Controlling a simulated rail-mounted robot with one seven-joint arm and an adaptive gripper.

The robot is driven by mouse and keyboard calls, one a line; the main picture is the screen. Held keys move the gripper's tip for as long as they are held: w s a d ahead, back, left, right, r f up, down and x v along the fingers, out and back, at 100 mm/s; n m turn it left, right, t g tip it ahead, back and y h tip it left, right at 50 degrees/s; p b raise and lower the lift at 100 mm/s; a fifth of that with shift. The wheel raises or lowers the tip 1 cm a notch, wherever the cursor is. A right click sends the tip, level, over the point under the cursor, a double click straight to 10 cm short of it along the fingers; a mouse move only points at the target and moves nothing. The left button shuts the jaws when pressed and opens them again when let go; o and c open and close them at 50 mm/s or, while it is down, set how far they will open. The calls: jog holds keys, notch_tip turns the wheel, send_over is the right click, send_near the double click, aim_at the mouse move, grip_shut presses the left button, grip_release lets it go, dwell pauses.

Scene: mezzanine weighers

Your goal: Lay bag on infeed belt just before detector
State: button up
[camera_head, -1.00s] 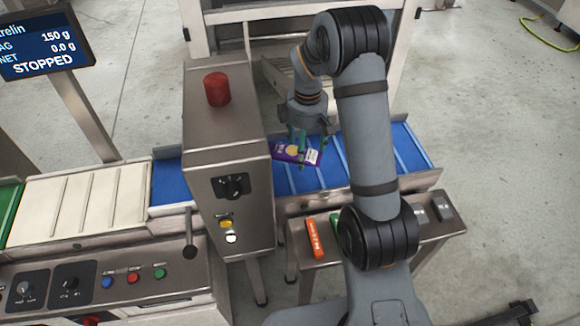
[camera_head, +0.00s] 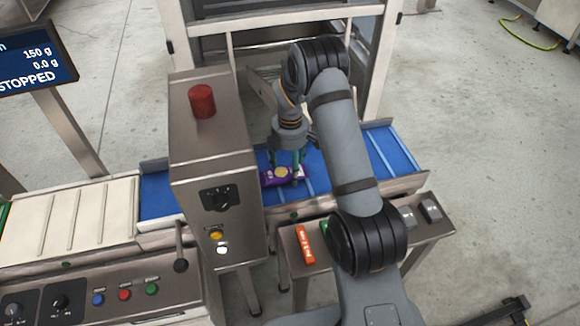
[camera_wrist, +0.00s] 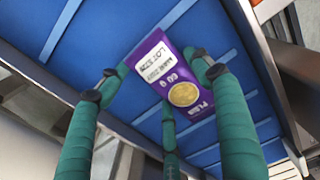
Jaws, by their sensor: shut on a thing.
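A small purple bag (camera_head: 283,177) with a yellow disc and a white label is at the blue infeed belt (camera_head: 392,148), close to the right side of the steel detector housing (camera_head: 215,143). My gripper (camera_head: 288,170) is shut on the bag, its teal fingers pointing down. The wrist view shows the bag (camera_wrist: 188,88) between the fingers of my gripper (camera_wrist: 158,85), over the blue belt (camera_wrist: 75,28) with its pale cross bars. Whether the bag touches the belt is hard to tell.
A red dome (camera_head: 202,101) tops the housing. A lever (camera_head: 180,262) stands at its lower left. A side table (camera_head: 292,258) in front holds an orange packet (camera_head: 304,245) and grey items (camera_head: 431,208). A screen (camera_head: 35,58) reads STOPPED. The belt's right end is clear.

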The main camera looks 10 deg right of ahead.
aim_at(290, 166)
jog(key=shift+f, duration=0.2)
jog(key=shift+f, duration=0.2)
jog(key=o, duration=1)
jog(key=shift+o, duration=0.8)
jog(key=shift+r, duration=0.1)
notch_tip(290, 166, up, 12)
jog(key=shift+r, duration=0.15)
